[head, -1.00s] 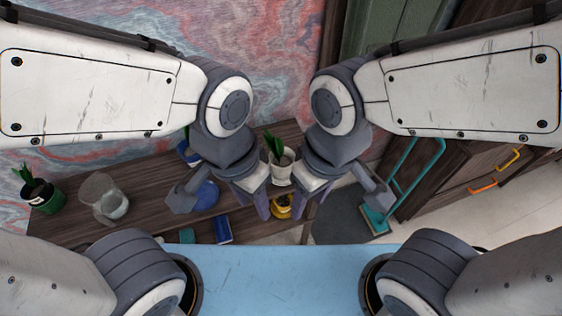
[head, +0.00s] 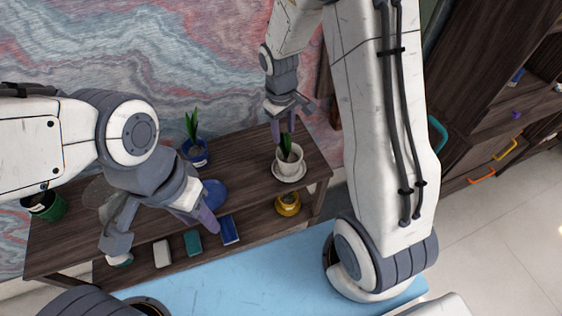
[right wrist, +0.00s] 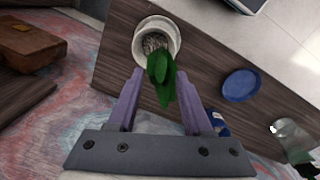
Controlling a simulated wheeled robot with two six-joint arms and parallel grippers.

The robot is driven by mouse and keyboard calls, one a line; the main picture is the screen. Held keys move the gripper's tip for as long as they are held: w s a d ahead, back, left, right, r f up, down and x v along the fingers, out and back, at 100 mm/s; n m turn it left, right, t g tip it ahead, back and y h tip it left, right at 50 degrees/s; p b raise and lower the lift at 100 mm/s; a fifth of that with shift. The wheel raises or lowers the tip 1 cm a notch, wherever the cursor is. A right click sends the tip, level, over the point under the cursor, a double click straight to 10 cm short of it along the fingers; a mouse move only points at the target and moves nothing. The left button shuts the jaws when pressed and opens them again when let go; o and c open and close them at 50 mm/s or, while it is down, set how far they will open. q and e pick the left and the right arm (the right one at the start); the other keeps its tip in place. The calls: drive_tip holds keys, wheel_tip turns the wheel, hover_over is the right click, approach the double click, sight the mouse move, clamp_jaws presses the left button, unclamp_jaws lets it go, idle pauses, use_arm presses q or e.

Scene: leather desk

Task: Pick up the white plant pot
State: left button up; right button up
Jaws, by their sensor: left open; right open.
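The white plant pot (head: 289,161) stands upright on a white saucer (head: 289,174) near the right end of the wooden shelf, with green leaves rising from it. It also shows in the right wrist view (right wrist: 157,36), its leaves hanging between my fingers. My right gripper (head: 283,127) is above and just behind the pot, pointing down, open and empty; its fingers also show in the right wrist view (right wrist: 165,98), short of the pot's rim. My left gripper (head: 160,238) is open and empty in front of the shelf's left part.
A blue pot with a plant (head: 194,151) and a blue plate (head: 209,194) stand left of the white pot. A yellow pot (head: 288,204) and several small books (head: 193,242) sit on the lower shelf. A green pot (head: 48,206) is at the far left.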

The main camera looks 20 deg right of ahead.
sight(284, 142)
drive_tip(key=shift+f, duration=0.9)
wheel_tip(284, 142, down, 4)
drive_tip(key=shift+s+d+p, duration=0.1)
drive_tip(key=shift+s+p, duration=0.05)
drive_tip(key=shift+p, duration=0.6)
drive_tip(key=shift+f, duration=0.65)
clamp_jaws()
